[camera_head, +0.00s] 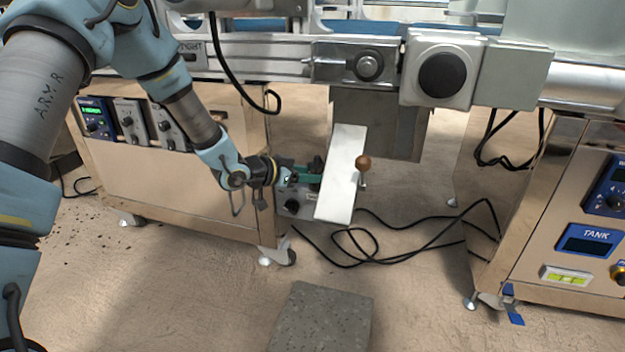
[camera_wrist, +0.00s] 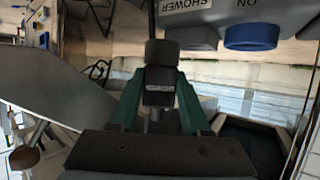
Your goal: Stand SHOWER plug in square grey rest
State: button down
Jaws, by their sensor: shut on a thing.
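The SHOWER plug is a black plug (camera_wrist: 160,82) with a small pale label, too blurred to read. My gripper (camera_wrist: 158,112) is shut on it, one green finger on each side. A thin dark cord shows above the plug in the wrist view. In the head view my gripper (camera_head: 303,177) reaches a small grey control box (camera_head: 293,207), and the plug is a dark shape (camera_head: 316,168) beside the tilted metal plate. In the wrist view the box (camera_wrist: 205,32) reads SHOWER and ON upside down. I cannot tell whether the plug touches it. I cannot pick out a square grey rest.
The tilted metal plate (camera_head: 342,180) with a brown ball-ended lever (camera_head: 363,162) stands close right of my gripper. Black cables (camera_head: 400,255) loop on the floor. A speckled grey slab (camera_head: 322,318) lies in front. A TANK cabinet (camera_head: 560,220) stands right.

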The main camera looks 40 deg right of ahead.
jog(key=shift+w+d, duration=0.35)
jog(key=shift+d, duration=0.4)
jog(key=shift+w+d+r, duration=0.1)
jog(key=shift+w+d, duration=0.55)
jog(key=shift+d, duration=0.25)
jog(key=shift+w+d, duration=0.6)
jog(key=shift+d, duration=0.3)
jog(key=shift+w+d+p, duration=0.25)
jog(key=shift+w+d, duration=0.15)
jog(key=shift+d, duration=0.25)
jog(key=shift+w+d+p, duration=0.25)
jog(key=shift+w+d, duration=0.1)
jog(key=shift+d, duration=0.25)
jog(key=shift+f+b, duration=0.45)
jog(key=shift+f, duration=1.25)
jog(key=shift+c, duration=1.4)
grip_release()
jog(key=shift+a+r, duration=0.1)
